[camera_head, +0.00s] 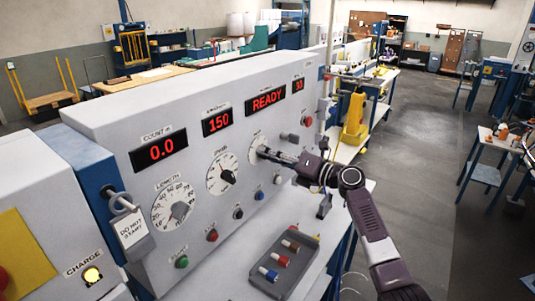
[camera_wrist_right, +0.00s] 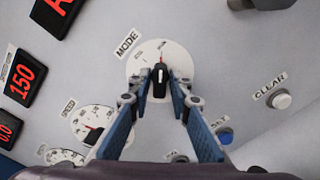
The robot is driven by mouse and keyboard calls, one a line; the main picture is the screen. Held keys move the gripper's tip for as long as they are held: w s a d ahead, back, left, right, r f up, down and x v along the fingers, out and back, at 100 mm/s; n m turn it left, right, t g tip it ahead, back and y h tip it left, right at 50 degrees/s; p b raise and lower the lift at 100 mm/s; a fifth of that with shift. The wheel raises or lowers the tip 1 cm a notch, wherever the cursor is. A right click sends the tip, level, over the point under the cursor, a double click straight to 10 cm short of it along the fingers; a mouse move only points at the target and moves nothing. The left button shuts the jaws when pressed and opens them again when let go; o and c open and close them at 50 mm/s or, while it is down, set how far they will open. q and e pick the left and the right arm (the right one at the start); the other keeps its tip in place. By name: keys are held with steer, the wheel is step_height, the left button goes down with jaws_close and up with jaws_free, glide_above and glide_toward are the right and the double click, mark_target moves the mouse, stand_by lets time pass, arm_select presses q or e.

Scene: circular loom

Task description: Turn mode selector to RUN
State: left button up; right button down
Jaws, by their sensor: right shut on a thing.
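The mode selector is a round white dial (camera_wrist_right: 146,52) with a black knob (camera_wrist_right: 160,78) and a red pointer, under the label MODE in the right wrist view. The pointer aims at the top of the dial in that view. The dial (camera_head: 256,141) also shows in the head view, partly hidden by my gripper. My right gripper (camera_head: 270,153) reaches to the panel at the dial. In the wrist view its blue-padded fingers (camera_wrist_right: 160,90) are shut on the black knob from both sides. My left gripper is not in view.
The panel carries LENGTH (camera_head: 174,206) and SPEED (camera_head: 223,172) dials, several coloured buttons and red displays, one reading READY (camera_head: 266,99). A DO NOT START tag (camera_head: 131,228) hangs at left. A grey tray (camera_head: 262,283) with coloured pieces lies on the bench below.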

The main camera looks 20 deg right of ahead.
steer(key=c, duration=2)
jaws_free()
steer(key=shift+o, duration=0.2)
steer(key=v, duration=0.7)
